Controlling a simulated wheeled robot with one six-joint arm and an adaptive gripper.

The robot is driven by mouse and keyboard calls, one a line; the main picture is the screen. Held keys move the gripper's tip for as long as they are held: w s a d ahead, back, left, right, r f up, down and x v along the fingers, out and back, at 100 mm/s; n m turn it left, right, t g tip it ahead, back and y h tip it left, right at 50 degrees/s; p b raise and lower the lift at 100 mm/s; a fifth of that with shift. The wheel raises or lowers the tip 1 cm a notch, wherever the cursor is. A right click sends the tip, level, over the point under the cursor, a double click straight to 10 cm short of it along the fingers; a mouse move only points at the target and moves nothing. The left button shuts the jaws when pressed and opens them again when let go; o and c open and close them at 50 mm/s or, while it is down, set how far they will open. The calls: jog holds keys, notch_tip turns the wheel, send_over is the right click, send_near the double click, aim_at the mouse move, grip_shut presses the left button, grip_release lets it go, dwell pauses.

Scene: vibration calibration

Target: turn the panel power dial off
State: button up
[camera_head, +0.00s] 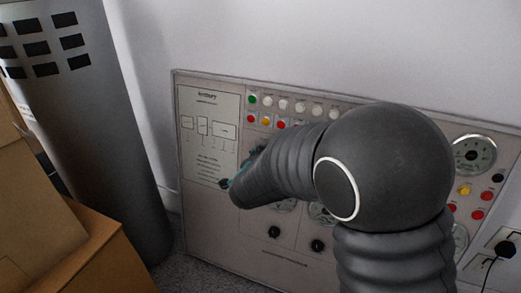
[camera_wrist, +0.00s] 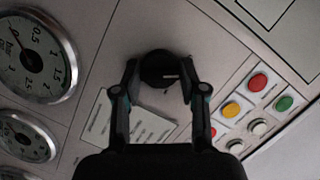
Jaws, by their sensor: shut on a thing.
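The panel (camera_head: 212,222) stands against the wall in the head view, with my arm across its middle. In the wrist view the black round power dial (camera_wrist: 157,66) sits on the panel face, with a light pointer mark on its right side. My gripper (camera_wrist: 159,72) is at the dial, with one finger on each side, shut on it. The head view hides the dial and most of the gripper behind my arm.
Red (camera_wrist: 258,82), yellow (camera_wrist: 231,109) and green (camera_wrist: 284,103) buttons lie right of the gripper in the wrist view. Round gauges (camera_wrist: 34,57) lie left. In the head view, cardboard boxes (camera_head: 75,255) and a grey cylinder (camera_head: 95,130) stand left of the panel.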

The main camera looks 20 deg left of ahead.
jog(key=shift+n+h+p, duration=0.3)
jog(key=shift+n+p, duration=0.65)
jog(key=shift+n, duration=0.05)
jog(key=shift+g, duration=0.3)
jog(key=o, duration=1.1)
jog(key=v, duration=1.2)
jog(key=shift+f, duration=0.1)
